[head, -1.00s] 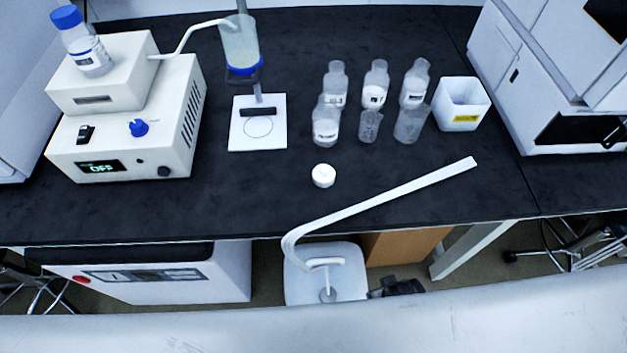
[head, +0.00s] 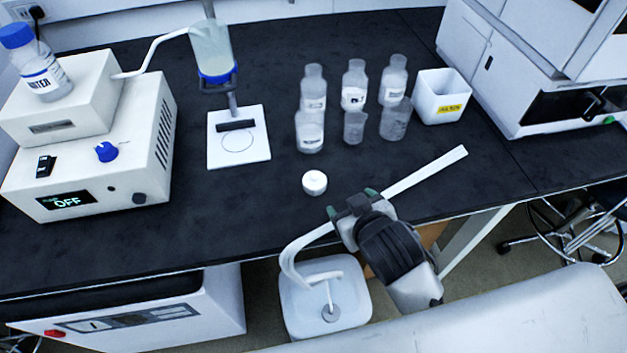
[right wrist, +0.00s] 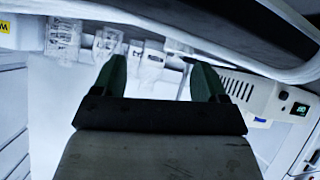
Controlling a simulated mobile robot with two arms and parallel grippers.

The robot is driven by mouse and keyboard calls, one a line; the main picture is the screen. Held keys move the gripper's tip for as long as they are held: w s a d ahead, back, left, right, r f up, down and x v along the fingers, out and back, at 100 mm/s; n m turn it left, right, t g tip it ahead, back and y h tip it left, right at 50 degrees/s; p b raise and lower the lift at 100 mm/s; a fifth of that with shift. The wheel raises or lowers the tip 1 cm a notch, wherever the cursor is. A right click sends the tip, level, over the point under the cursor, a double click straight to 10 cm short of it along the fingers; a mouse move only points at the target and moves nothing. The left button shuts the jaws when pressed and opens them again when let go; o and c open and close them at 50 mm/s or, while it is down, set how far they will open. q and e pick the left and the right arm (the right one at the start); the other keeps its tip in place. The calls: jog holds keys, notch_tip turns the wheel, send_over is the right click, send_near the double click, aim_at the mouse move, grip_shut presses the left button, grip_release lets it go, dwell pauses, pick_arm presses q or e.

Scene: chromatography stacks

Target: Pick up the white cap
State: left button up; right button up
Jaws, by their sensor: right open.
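The white cap (head: 314,182) lies on the black bench in the head view, in front of the bottles and near the bench's front edge. My right gripper (head: 350,201) is close to the front edge, to the right of the cap and nearer to me. Its green fingertips are apart, with nothing seen between them. In the right wrist view the open gripper (right wrist: 159,78) points toward the bench edge and glassware. I cannot make out the cap there. My left gripper is not in view.
Several clear bottles and beakers (head: 354,88) stand behind the cap. A white bin (head: 441,97) is at their right. A stand with a white base (head: 239,152) and a white instrument (head: 90,165) are at the left. Bench around the cap is clear.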

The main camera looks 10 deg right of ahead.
jog(key=w+a+r+n+t+y, duration=0.35)
jog(key=a+r+n+y, duration=0.25)
jog(key=a+r, duration=0.25)
jog(key=w+a+r+n+t+y, duration=0.3)
jog(key=w+a+r+n+y, duration=0.15)
jog(key=a+r+y, duration=0.35)
jog(key=s+a+r+n+g+y, duration=0.4)
jog(key=a+n+g+y, duration=0.3)
jog(key=n, duration=0.4)
jog(key=n+g+h, duration=1.2)
jog(key=n+h, duration=0.2)
jog(key=h, duration=0.8)
send_near(315, 175)
jog(key=shift+m, duration=0.25)
jog(key=f, duration=0.3)
jog(key=s+f, duration=0.1)
jog(key=f, duration=0.1)
jog(key=shift+a, duration=0.25)
jog(key=shift+s+d+f+p, duration=0.1)
jog(key=shift+d+f+p, duration=0.1)
jog(key=shift+f, duration=1.3)
jog(key=shift+d+f+p, duration=0.1)
jog(key=shift+f+p, duration=0.1)
jog(key=shift+f, duration=1.25)
jog(key=c, duration=0.8)
